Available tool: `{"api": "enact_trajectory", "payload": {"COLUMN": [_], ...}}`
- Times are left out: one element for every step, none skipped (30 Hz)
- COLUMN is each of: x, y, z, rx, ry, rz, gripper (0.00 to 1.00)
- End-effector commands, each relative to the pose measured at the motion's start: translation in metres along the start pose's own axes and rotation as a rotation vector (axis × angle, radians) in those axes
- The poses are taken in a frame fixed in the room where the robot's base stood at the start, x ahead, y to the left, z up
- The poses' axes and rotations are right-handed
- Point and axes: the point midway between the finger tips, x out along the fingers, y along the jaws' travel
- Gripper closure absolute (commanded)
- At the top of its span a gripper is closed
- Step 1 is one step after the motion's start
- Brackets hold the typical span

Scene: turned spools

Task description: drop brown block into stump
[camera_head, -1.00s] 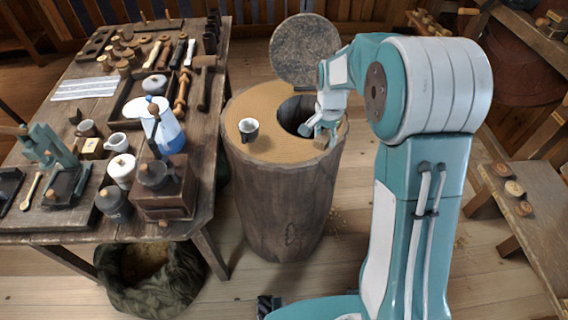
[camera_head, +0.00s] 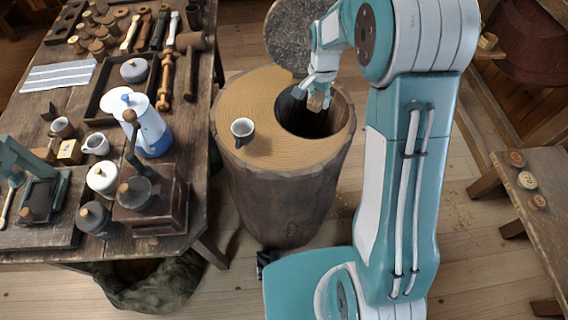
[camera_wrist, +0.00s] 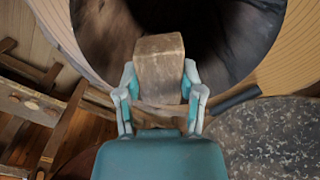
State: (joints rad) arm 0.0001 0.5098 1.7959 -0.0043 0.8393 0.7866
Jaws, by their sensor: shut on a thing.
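The stump (camera_head: 270,190) stands upright in the middle of the head view, with a round dark opening (camera_head: 310,125) in its pale top. My gripper (camera_head: 318,92) is at the far side of that opening, above it. In the wrist view my gripper (camera_wrist: 160,92) is shut on the brown block (camera_wrist: 160,60), with a finger on each side. The block also shows small below the fingers in the head view (camera_head: 316,102). In the wrist view the block overlaps the dark hollow near its rim. The bottom of the hollow is too dark to see.
A round speckled lid (camera_head: 287,45) leans behind the stump. A cluttered workbench (camera_head: 195,215) is at left, with a blue-white coffee pot (camera_head: 150,130). A low bench (camera_head: 545,230) is at right.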

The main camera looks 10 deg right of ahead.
Motion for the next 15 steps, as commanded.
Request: {"api": "enact_trajectory", "payload": {"x": [0.007,0.011,0.016,0.019,0.022,0.025,0.027,0.029,0.031,0.032,0.033,0.034,0.034,0.034,0.035], "y": [0.0,0.0,0.0,0.0,0.0,0.0,0.0,0.0,0.0,0.0,0.0,0.0,0.0,0.0,0.0], "z": [0.0,0.001,0.001,0.001,0.001,0.0,0.0,0.0,0.0,0.0,0.0,0.0,0.0,0.0,0.0], "rx": [0.0,0.0,0.0,0.0,0.0,0.0,0.0,0.0,0.0,0.0,0.0,0.0,0.0,0.0,0.0], "ry": [-0.002,-0.002,-0.002,-0.002,-0.002,-0.002,-0.001,-0.001,-0.001,-0.001,-0.001,-0.001,-0.001,-0.001,-0.001], "rz": [0.002,0.002,0.002,0.002,0.002,0.002,0.001,0.001,0.001,0.001,0.001,0.001,0.001,0.001,0.001], "gripper": [0.86,0.86,0.86,0.86,0.86,0.86,0.86,0.86,0.86,0.86,0.86,0.86,0.86,0.86,0.86]}}
